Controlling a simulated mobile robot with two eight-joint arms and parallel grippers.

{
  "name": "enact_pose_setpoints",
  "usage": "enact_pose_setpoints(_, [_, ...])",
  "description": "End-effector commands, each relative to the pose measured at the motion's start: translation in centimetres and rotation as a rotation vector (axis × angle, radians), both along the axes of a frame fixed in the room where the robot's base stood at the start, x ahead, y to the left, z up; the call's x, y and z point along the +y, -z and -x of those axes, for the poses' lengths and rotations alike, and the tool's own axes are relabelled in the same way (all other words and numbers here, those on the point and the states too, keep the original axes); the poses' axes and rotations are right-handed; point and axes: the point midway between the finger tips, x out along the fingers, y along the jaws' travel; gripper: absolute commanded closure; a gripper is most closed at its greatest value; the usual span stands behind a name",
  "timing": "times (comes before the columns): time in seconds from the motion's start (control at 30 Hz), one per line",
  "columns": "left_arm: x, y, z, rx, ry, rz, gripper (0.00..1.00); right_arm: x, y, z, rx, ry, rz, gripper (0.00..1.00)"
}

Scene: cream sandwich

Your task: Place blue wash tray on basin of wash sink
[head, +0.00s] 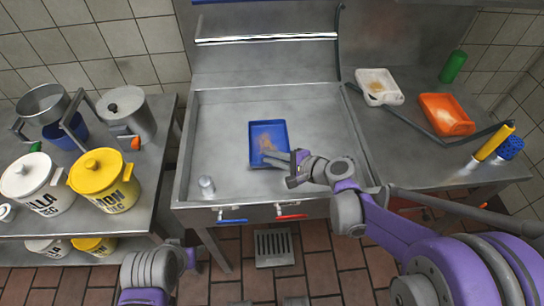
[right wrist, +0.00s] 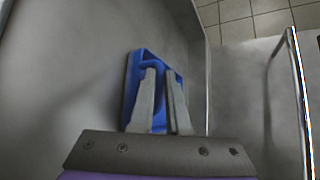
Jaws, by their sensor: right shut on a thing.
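The blue wash tray (head: 257,129) is within the outline of the wash sink's basin (head: 217,125) in the head view, with tan smears inside it. Whether it rests on the basin floor or hangs just above it is hard to tell. My right gripper (head: 272,158) is shut on the tray's near edge. In the right wrist view, the two fingers (right wrist: 162,100) overlap the blue tray (right wrist: 133,75), close together. My left arm shows at the bottom left of the head view, but its fingers do not.
Blue (head: 232,221) and red (head: 291,217) handles are on the sink's front. A white tray (head: 379,86) and an orange tray (head: 445,114) lie on the right counter. Pots and a yellow canister (head: 104,178) crowd the left table.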

Motion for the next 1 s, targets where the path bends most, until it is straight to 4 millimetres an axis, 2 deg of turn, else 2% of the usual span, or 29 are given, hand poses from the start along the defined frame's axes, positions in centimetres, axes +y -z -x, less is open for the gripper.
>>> enact_pose_setpoints(0.07, [0.0, 0.0, 0.0, 0.0, 0.0, 0.0, 0.5, 0.0, 0.0, 0.0, 0.0, 0.0, 0.0, 1.0])
enact_pose_setpoints(0.1, [0.0, 0.0, 0.0, 0.0, 0.0, 0.0, 0.5, 0.0, 0.0, 0.0, 0.0, 0.0, 0.0, 0.82])
enact_pose_setpoints(0.23, [0.0, 0.0, 0.0, 0.0, 0.0, 0.0, 0.5, 0.0, 0.0, 0.0, 0.0, 0.0, 0.0, 0.59])
enact_pose_setpoints(0.27, [0.0, 0.0, 0.0, 0.0, 0.0, 0.0, 0.5, 0.0, 0.0, 0.0, 0.0, 0.0, 0.0, 0.56])
enact_pose_setpoints(0.53, [0.0, 0.0, 0.0, 0.0, 0.0, 0.0, 0.5, 0.0, -0.1, 0.0, 0.0, 0.0, 0.0, 0.56])
enact_pose_setpoints(0.67, [0.0, -0.1, 0.0, 0.0, 0.0, 0.0, 0.5, -0.6, -0.4, 0.5, 0.001, 0.001, 0.0, 0.56])
enact_pose_setpoints(1.0, [0.0, -0.7, -0.1, -0.002, 0.0, 0.0, 0.5, -5.4, -3.2, 4.7, 0.0, 0.006, 0.0, 0.56])
